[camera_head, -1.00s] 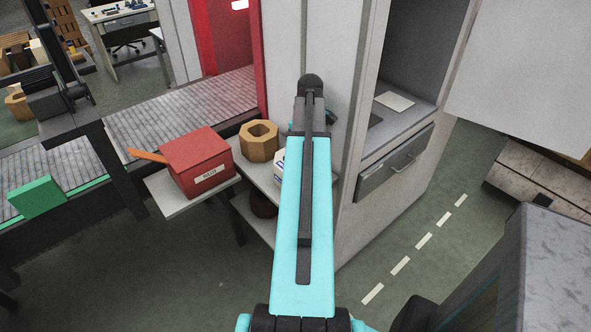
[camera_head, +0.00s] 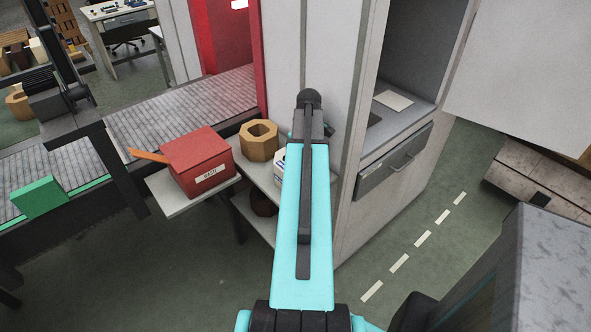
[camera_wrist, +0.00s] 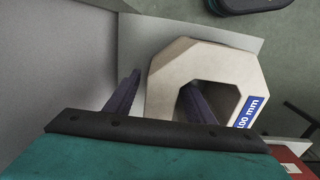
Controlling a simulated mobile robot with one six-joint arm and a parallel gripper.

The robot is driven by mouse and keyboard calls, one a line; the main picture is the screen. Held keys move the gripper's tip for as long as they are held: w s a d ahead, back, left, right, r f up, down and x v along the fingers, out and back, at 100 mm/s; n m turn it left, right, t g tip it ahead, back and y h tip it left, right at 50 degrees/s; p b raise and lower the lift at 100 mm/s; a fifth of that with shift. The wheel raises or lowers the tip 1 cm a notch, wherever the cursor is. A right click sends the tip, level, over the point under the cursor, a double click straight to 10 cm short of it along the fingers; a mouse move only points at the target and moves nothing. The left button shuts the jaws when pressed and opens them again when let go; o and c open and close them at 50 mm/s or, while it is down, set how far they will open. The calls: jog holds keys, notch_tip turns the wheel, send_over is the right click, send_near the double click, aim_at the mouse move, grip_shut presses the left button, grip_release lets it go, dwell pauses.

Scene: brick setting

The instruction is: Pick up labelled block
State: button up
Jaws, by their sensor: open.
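The labelled block (camera_wrist: 170,78) is a pale, many-sided piece with a large opening and a blue "100 mm" label on its right side in the wrist view. It stands on a grey shelf surface. My gripper (camera_wrist: 162,79) is open over it, its two dark fingers apart. The left finger is just outside the block's left wall, and the right finger shows within the opening; whether either touches is unclear. In the head view only a white sliver of the block (camera_head: 279,166) shows; my arm hides the rest and my fingers.
A tan octagonal ring (camera_head: 259,141) stands left of the block. A red box (camera_head: 200,160) with a white label sits further left on the light shelf (camera_head: 172,196). A tall grey cabinet (camera_head: 345,205) rises close on the right. A conveyor (camera_head: 110,130) runs behind.

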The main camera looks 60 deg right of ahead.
jog(key=shift+c, duration=0.4)
grip_shut()
jog(key=shift+r, duration=0.1)
dwell(0.8)
